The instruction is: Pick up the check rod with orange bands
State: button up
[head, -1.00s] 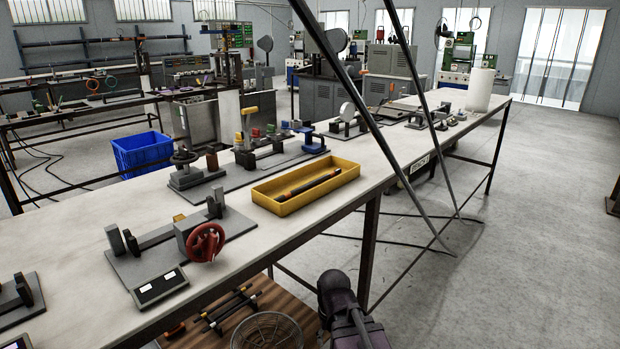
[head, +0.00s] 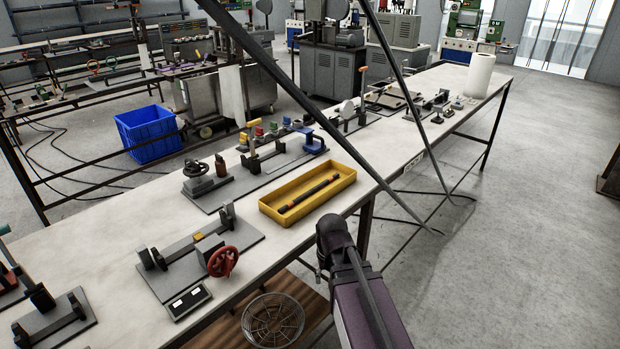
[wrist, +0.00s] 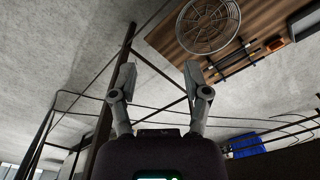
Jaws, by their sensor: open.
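The check rod (head: 309,194) is dark with orange bands near its ends. It lies in a shallow yellow tray (head: 270,211) on the workbench, at the middle of the head view. My arm rises from the bottom of the head view, in front of the bench edge and below the tray. My gripper (wrist: 158,78) shows in the wrist view with its two fingers spread and nothing between them. It is apart from the rod, which I do not see in the wrist view.
A fixture with a red handwheel (head: 223,261) stands left of the tray. A black-handwheel fixture (head: 196,177) and coloured clamps stand behind it. A round wire basket (head: 273,321) sits on the lower shelf. Dark slanted bars cross the head view. The floor at right is clear.

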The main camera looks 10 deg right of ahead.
notch_tip(320, 180, up, 9)
jog(key=w+p, duration=0.2)
jog(key=p, duration=0.6)
notch_tip(320, 180, up, 18)
jog(key=f+m+p, duration=0.1)
jog(key=m+p, duration=0.9)
jog(key=p, duration=0.7)
send_over(307, 190)
jog(key=s, duration=0.4)
jog(key=shift+w+a+r, duration=0.25)
jog(key=shift+f, duration=0.15)
notch_tip(307, 190, down, 8)
jog(key=b, duration=0.8)
jog(key=shift+f+b, duration=0.2)
jog(key=shift+b, duration=0.2)
jog(key=shift+f, duration=0.15)
jog(key=shift+w+f+b, duration=0.15)
jog(key=shift+f+b, duration=2.3)
jog(key=shift+b, duration=0.1)
